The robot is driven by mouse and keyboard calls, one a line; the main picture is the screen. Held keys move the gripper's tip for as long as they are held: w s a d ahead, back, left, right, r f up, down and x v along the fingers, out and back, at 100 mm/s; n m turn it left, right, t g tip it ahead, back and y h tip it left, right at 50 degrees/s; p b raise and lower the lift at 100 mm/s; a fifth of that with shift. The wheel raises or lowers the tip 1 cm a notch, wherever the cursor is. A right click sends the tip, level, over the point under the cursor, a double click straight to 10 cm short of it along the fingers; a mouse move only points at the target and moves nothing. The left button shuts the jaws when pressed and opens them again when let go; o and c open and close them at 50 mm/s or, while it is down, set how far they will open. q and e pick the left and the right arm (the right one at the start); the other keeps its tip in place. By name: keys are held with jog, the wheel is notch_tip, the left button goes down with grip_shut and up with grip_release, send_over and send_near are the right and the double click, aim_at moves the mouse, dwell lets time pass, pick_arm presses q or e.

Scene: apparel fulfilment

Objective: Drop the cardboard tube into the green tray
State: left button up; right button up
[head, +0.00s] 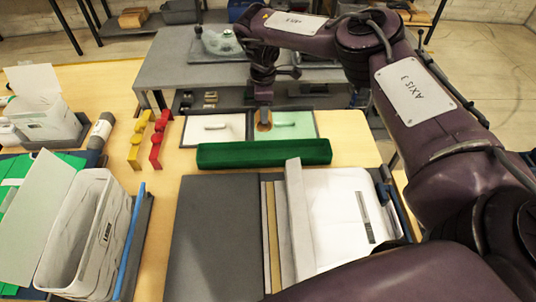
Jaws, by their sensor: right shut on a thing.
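The green tray (222,156) is a long, narrow, dark green open box. It lies across the middle of the wooden table. My right gripper (264,119) points down just behind the tray's far wall. It is shut on a small tan-orange round piece, which looks like the cardboard tube (259,126). The fingers hide part of it. I cannot tell whether the tube is lifted clear of the surface below it. My left gripper is not in view.
A white panel (231,136) and a light green panel (300,134) lie behind the tray. Red clips (157,148) and yellow clips (136,150) stand left of it. A grey board (215,235) and white papers lie in front. A marbled bin (65,245) stands front left.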

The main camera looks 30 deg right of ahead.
aim_at(264, 126)
jog(key=shift+f+b, duration=2.7)
jog(key=shift+f, duration=0.35)
jog(key=shift+r, duration=0.1)
jog(key=o, duration=1)
jog(key=shift+o, duration=0.2)
notch_tip(264, 126, up, 6)
jog(key=shift+r+b, duration=0.2)
jog(key=shift+b, duration=0.55)
jog(key=shift+r, duration=0.7)
